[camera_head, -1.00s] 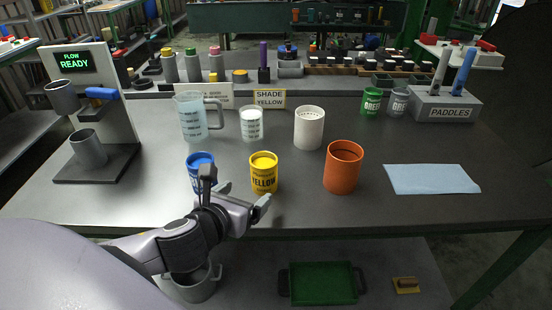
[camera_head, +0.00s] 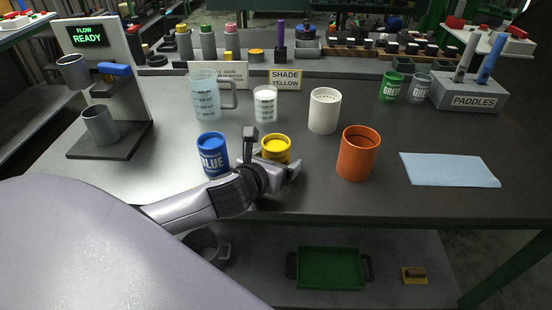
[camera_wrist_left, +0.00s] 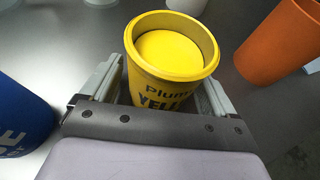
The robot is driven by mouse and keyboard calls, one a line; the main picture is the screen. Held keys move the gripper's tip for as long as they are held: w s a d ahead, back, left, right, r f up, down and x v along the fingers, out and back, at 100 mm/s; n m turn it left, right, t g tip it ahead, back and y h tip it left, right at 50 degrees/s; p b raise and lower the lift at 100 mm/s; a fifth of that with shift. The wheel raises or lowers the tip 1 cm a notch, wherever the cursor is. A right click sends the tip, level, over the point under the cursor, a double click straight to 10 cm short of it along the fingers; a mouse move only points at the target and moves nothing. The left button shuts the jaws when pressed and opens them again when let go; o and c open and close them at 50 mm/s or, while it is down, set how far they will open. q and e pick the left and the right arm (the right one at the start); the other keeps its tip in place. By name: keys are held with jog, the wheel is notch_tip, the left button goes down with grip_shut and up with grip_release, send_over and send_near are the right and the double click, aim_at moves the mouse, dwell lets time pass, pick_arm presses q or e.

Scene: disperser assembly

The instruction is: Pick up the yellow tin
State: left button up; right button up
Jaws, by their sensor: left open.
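The yellow tin (camera_head: 276,146) stands upright on the table, its lower part hidden behind my left gripper (camera_head: 272,168) in the head view. In the left wrist view the yellow tin (camera_wrist_left: 170,55) stands between the two open fingers of my left gripper (camera_wrist_left: 165,88), which lie on either side of it. The word YELLOW on its side is partly covered by the gripper's palm edge. I cannot tell whether the fingers touch it. My right gripper is not in view.
A blue tin (camera_head: 212,154) stands close on the left and an orange cup (camera_head: 357,153) on the right. A white cup (camera_head: 324,111), a small beaker (camera_head: 265,104) and a large jug (camera_head: 206,98) stand behind. A blue cloth (camera_head: 449,170) lies flat at right.

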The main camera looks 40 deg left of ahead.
pick_arm(q)
jog(key=c, duration=1.2)
jog(key=shift+r, duration=0.3)
jog(key=shift+r+p, duration=2.25)
jog(key=shift+r, duration=7.4)
